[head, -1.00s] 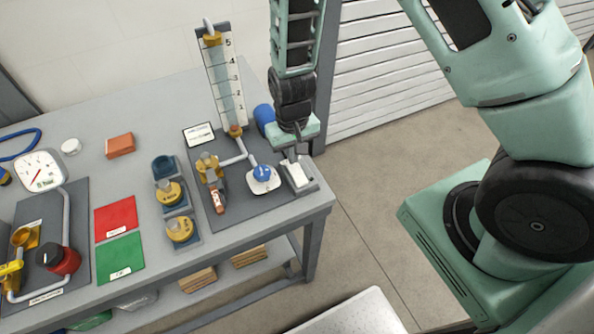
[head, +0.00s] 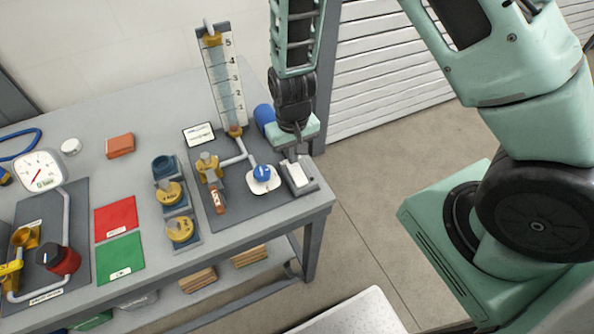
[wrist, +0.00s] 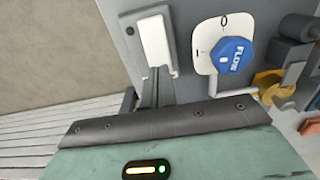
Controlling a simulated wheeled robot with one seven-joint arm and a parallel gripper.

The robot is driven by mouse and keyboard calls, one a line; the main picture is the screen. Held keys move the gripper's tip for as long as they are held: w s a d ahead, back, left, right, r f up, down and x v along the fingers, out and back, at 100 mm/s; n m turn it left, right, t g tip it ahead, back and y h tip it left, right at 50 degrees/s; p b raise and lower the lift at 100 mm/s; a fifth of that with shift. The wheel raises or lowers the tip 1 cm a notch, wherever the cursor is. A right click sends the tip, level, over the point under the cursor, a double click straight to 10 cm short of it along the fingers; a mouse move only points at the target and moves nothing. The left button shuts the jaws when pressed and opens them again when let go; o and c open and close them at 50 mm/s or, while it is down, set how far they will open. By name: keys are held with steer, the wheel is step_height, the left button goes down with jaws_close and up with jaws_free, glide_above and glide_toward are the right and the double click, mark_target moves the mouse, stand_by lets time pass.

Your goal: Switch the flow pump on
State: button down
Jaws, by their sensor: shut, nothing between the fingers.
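The pump switch is a white rocker (head: 299,175) in a grey housing at the right end of the skid panel; it also shows in the wrist view (wrist: 155,42). My gripper (head: 291,155) is shut and empty, pointing down at the rocker's end nearest the wall. In the wrist view its fingertips (wrist: 157,72) meet the rocker's lower end; I cannot tell whether they press it. The blue FLOW knob (head: 262,173) is on a white dial plate (wrist: 205,62) beside the switch.
The scaled flow tube (head: 223,85) stands upright behind the panel. A yellow valve (head: 207,165) with a tagged handle is left of the knob. A blue cylinder (head: 264,116) lies close to my wrist. The table's right edge is close to the switch.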

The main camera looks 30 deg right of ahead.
steer(key=shift+f+b, duration=0.8)
steer(key=shift+f, duration=0.25)
stand_by(0.4)
steer(key=shift+r, duration=0.1)
steer(key=shift+r+p, duration=3)
steer(key=shift+r, duration=0.5)
steer(key=s+a+r+n+b, duration=0.3)
steer(key=s+r, duration=0.4)
steer(key=s, duration=0.3)
steer(key=s+a+r+n+b, duration=0.3)
steer(key=s+r, duration=0.4)
steer(key=s, duration=0.3)
steer(key=shift+a+r+n+y+b, duration=0.15)
steer(key=shift+r+n+y+b, duration=0.15)
steer(key=shift+n+b, duration=0.8)
